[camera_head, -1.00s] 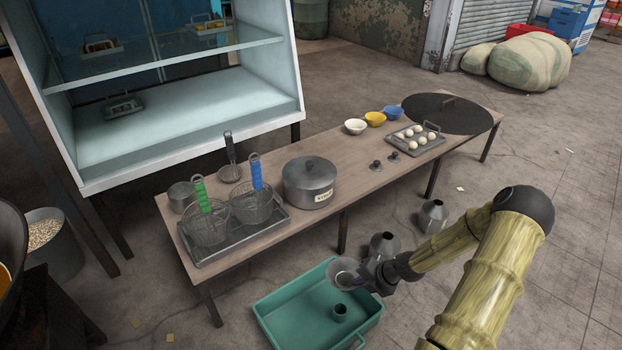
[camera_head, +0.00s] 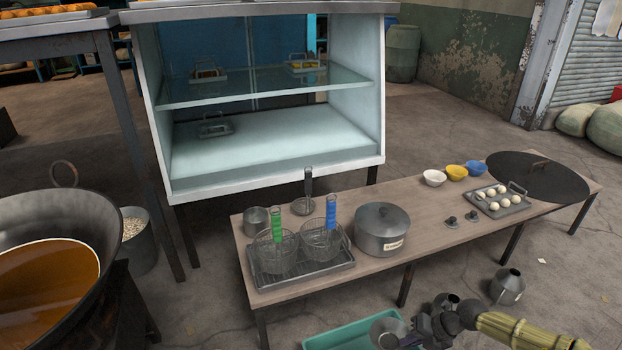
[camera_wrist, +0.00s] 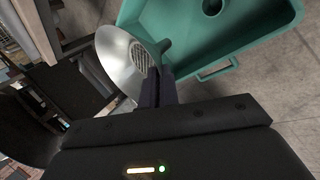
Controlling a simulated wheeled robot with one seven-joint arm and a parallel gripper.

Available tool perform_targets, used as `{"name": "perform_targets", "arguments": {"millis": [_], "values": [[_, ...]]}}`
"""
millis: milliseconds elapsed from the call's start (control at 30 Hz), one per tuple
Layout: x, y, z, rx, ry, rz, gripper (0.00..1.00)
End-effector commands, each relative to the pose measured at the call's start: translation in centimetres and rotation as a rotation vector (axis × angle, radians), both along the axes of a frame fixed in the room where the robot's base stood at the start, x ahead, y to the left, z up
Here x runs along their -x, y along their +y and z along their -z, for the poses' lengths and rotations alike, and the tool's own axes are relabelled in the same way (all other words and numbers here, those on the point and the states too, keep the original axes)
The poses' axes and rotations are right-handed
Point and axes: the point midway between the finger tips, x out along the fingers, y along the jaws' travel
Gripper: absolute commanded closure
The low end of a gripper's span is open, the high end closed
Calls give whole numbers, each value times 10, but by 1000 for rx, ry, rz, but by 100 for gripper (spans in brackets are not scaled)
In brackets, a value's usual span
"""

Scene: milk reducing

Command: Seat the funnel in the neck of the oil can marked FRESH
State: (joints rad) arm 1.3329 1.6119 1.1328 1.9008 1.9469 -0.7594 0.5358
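The grey metal funnel (camera_head: 388,332) is at my gripper (camera_head: 424,328), low in the head view. In the wrist view the funnel (camera_wrist: 122,62) is tilted, its wide mouth facing left and its short spout at the right. The dark fingers of my gripper (camera_wrist: 155,90) are shut on it near the rim. Two grey metal oil cans stand on the floor right of the tray: one (camera_head: 447,300) partly behind my arm, the other (camera_head: 508,287) farther right. A dark round opening (camera_wrist: 211,6) shows in the tray in the wrist view. No FRESH marking is readable.
The green tray (camera_head: 345,337) lies on the floor, cut off by the lower edge; its wall shows in the wrist view (camera_wrist: 285,30). The wooden table (camera_head: 335,278) bears strainers, a lidded pot (camera_head: 382,230) and bowls. A wok of oil (camera_head: 50,270) stands at left.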

Motion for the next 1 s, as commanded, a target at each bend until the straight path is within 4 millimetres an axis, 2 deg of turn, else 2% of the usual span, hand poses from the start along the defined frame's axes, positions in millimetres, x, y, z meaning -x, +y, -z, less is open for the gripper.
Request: {"name": "perform_targets", "arguments": {"millis": [667,1000], "values": [[-5,27,-30,8,6,-824,100],[-10,42,-54,8,6,-1340,100]]}}
